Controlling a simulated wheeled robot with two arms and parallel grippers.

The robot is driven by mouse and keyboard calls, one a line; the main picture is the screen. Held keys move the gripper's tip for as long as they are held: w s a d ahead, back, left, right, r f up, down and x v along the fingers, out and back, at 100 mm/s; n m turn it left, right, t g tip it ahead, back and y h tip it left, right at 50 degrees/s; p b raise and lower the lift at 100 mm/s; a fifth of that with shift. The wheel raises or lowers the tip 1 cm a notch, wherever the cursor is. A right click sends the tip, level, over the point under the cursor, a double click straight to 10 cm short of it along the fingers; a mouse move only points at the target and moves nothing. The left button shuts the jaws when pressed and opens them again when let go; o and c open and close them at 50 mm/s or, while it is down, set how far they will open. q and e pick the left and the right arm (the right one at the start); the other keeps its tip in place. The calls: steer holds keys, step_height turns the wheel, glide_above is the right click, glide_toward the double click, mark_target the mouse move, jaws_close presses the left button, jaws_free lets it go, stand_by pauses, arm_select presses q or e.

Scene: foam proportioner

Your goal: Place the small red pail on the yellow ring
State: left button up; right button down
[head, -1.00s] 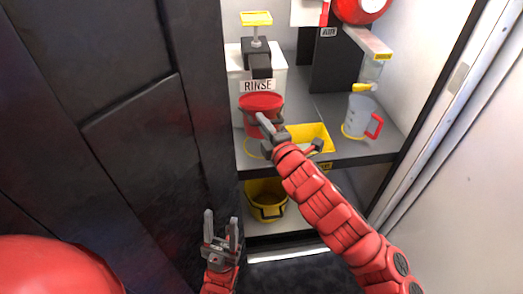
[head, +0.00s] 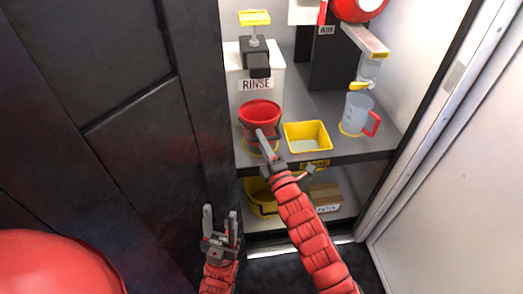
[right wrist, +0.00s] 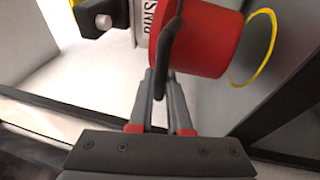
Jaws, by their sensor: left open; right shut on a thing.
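The small red pail (head: 260,112) is in front of the RINSE container in the head view, with its open top facing up. My right gripper (head: 261,136) is shut on the pail's dark handle part, and the right wrist view shows the pail (right wrist: 205,38) just beyond the fingers (right wrist: 165,88). The yellow ring (head: 248,150) lies on the shelf under the pail, partly hidden by it. The ring also shows beside the pail's base in the right wrist view (right wrist: 274,35). I cannot tell whether the base touches the shelf. My left gripper (head: 220,212) is open and empty, low in front.
A yellow tray (head: 307,136) sits right of the pail. A clear jug with a red handle (head: 359,115) stands further right. The RINSE pump container (head: 256,72) is close behind. A yellow bucket (head: 257,196) and a box (head: 325,196) are on the lower shelf.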

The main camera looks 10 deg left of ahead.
step_height(320, 180, down, 4)
steer(key=shift+f+b, duration=0.1)
steer(key=shift+b, duration=0.2)
steer(key=c, duration=0.9)
jaws_free()
steer(key=shift+o, duration=0.2)
steer(key=p+v, duration=0.1)
steer(key=v, duration=1.1)
